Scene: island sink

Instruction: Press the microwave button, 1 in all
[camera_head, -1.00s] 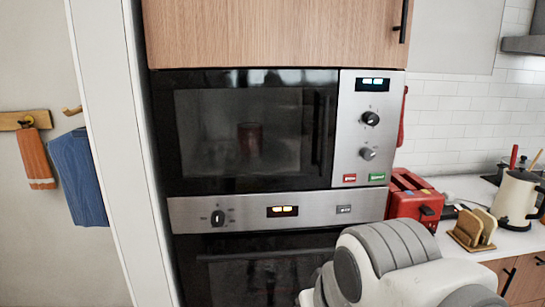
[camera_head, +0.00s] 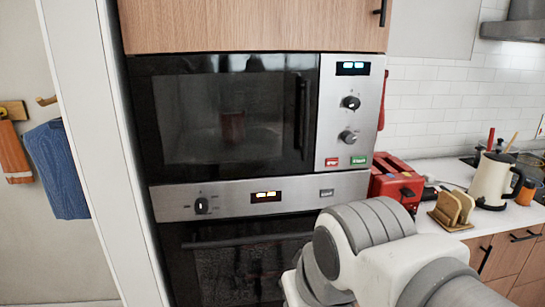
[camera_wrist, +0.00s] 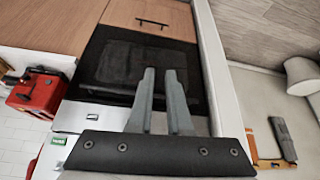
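The built-in microwave (camera_head: 215,115) has a dark closed door and a silver panel at its right. The panel bears a lit display (camera_head: 353,68), two knobs, a red button (camera_head: 331,162) and a green button (camera_head: 358,160). In the wrist view, which looks upside down, the green button (camera_wrist: 58,141) shows at lower left, partly beside my gripper's base. My gripper (camera_wrist: 160,71) has its two grey fingers apart with nothing between them, in front of the dark oven door (camera_wrist: 115,65). The head view shows my arm at lower right but not the fingers.
Below the microwave is an oven panel (camera_head: 260,196) with a knob and display. A red toaster (camera_head: 397,183), a bread rack (camera_head: 452,208) and a cream kettle (camera_head: 492,180) stand on the counter at right. Blue cloth (camera_head: 57,170) hangs at left.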

